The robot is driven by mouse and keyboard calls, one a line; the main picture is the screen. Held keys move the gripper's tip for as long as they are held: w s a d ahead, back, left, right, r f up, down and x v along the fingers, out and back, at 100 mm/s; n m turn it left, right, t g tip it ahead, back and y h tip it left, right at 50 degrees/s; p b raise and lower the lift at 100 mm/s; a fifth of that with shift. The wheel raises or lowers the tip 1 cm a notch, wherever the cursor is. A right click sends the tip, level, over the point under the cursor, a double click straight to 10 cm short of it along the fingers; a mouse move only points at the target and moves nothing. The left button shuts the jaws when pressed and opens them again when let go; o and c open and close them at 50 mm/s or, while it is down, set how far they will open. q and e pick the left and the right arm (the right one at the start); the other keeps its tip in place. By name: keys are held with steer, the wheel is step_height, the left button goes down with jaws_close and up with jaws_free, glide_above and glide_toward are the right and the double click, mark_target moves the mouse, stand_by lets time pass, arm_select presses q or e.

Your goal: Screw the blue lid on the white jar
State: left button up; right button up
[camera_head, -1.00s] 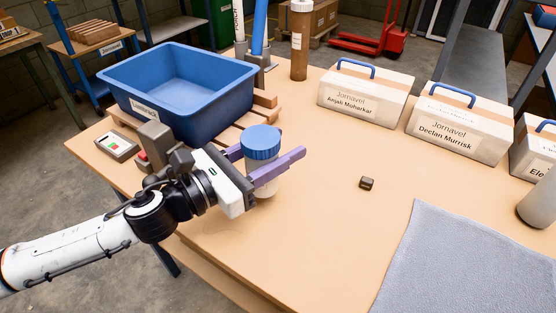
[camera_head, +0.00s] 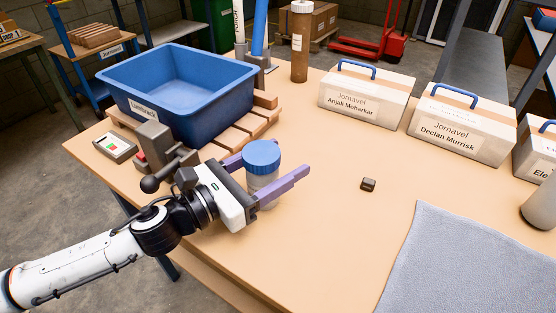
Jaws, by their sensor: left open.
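The blue lid (camera_head: 262,155) sits on top of the white jar (camera_head: 262,181), which stands upright on the table near its left front part. The lid looks level, but I cannot tell how tightly it is turned. My left gripper (camera_head: 277,160) is open, with one purple finger on the near side of the jar and the other behind it on the far left. The near finger stands clear of the lid and covers part of the lower jar. My right gripper is not in view.
A blue bin (camera_head: 178,128) on a wooden pallet and a small fly press (camera_head: 160,150) stand left of the jar. White labelled boxes (camera_head: 366,98) line the back. A small dark block (camera_head: 368,184) and a grey mat (camera_head: 470,265) lie right; the table between is clear.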

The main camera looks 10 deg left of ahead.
mark_target(249, 179)
arm_select(q)
steer(key=shift+r, duration=0.15)
steer(key=shift+s, duration=0.1)
steer(key=b+v, duration=0.3)
steer(key=v, duration=0.6)
steer(key=shift+s+a, duration=0.1)
steer(key=shift+b+v, duration=0.45)
steer(key=shift+v, duration=0.8)
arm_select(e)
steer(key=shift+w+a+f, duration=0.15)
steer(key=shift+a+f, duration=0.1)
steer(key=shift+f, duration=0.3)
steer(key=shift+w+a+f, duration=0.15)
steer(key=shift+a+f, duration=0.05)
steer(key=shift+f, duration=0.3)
